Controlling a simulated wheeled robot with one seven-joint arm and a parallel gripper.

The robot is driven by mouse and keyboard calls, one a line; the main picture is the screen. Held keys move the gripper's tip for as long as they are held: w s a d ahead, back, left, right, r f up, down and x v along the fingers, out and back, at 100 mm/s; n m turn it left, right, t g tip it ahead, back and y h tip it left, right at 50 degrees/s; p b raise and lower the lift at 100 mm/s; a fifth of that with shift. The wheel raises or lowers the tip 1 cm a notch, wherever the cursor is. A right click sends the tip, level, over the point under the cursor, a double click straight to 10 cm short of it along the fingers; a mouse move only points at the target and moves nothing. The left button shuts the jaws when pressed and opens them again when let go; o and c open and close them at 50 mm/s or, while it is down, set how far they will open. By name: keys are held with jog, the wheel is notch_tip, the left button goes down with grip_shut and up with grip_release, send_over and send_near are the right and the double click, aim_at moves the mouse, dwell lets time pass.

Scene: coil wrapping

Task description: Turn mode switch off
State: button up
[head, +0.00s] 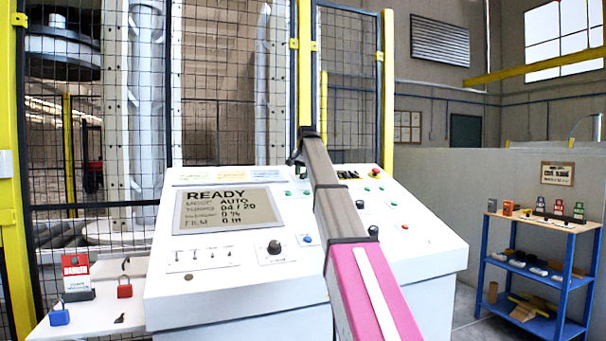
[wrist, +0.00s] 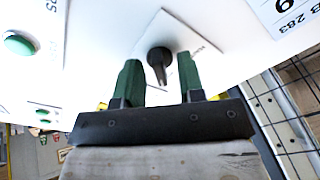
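In the wrist view a black rotary switch (wrist: 160,62) stands on a white square plate on the console. Its pointer faces down in the picture, toward my gripper. My gripper (wrist: 158,70) is open, with one green finger on each side of the switch. I cannot tell whether either finger touches it. In the head view my gripper (head: 299,153) is at the upper edge of the white console (head: 240,307), and my arm hides what lies under it. The display (head: 230,210) reads READY and MODE AUTO.
Other knobs (head: 274,247) and coloured buttons (head: 308,239) sit on the console. A mesh fence (head: 235,110) stands close behind it. Red (head: 124,287) and blue (head: 59,314) padlocks are on the left shelf. A blue-framed rack (head: 563,275) stands at the right.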

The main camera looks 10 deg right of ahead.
grip_shut()
jog(key=n, duration=0.4)
jog(key=shift+n, duration=0.3)
jog(key=shift+n+y, duration=0.4)
jog(key=shift+n, duration=1.6)
grip_release()
